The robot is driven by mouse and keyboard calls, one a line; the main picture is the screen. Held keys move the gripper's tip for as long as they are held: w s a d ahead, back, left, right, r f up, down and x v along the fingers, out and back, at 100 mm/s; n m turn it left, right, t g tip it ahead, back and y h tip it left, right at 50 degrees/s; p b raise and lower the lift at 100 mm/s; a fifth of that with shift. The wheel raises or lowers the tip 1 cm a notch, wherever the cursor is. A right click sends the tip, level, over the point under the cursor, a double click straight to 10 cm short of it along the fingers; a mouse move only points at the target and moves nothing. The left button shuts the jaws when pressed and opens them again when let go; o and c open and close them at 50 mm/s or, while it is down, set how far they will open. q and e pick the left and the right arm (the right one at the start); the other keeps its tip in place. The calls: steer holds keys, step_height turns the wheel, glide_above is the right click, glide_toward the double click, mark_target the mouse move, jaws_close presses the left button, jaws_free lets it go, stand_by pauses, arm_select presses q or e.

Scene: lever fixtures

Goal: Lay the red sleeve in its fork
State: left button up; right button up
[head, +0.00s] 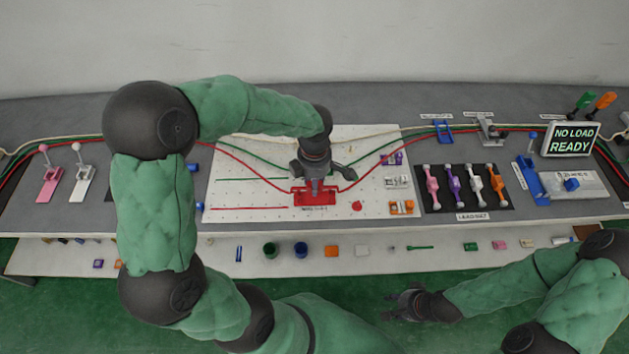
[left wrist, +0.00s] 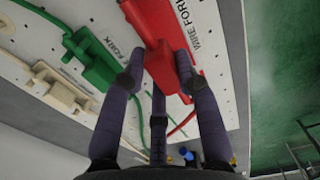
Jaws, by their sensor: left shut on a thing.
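My left gripper (head: 316,192) points down over the red fork block (head: 328,200) on the white pegboard. In the left wrist view its fingers (left wrist: 156,78) are closed on both sides of a red piece (left wrist: 163,66), which I take to be the red sleeve. This piece lies at the red fork block (left wrist: 150,20); I cannot tell whether it is seated in the slot. The red wire (head: 255,172) runs to the gripper from both sides. The gripper hides the sleeve in the head view. My right gripper (head: 392,306) is low in front of the bench, apparently open and empty.
The green fork (left wrist: 98,60) and cream fork (left wrist: 62,96) stand beside the red one. Green and cream wires cross the board behind. Colored levers (head: 474,187) lie on a black mat to the right. A lower shelf (head: 440,262) holds small parts.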

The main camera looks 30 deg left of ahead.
arm_select(q)
steer(key=shift+f, duration=0.15)
steer(key=shift+f+b, duration=0.35)
steer(key=shift+b, duration=0.1)
steer(key=shift+f+b, duration=0.4)
steer(key=shift+f+b, duration=0.3)
steer(key=shift+f+b, duration=0.8)
steer(key=shift+f, duration=0.1)
stand_by(0.4)
steer(key=o, duration=1.1)
steer(key=o, duration=0.5)
steer(key=shift+c, duration=0.2)
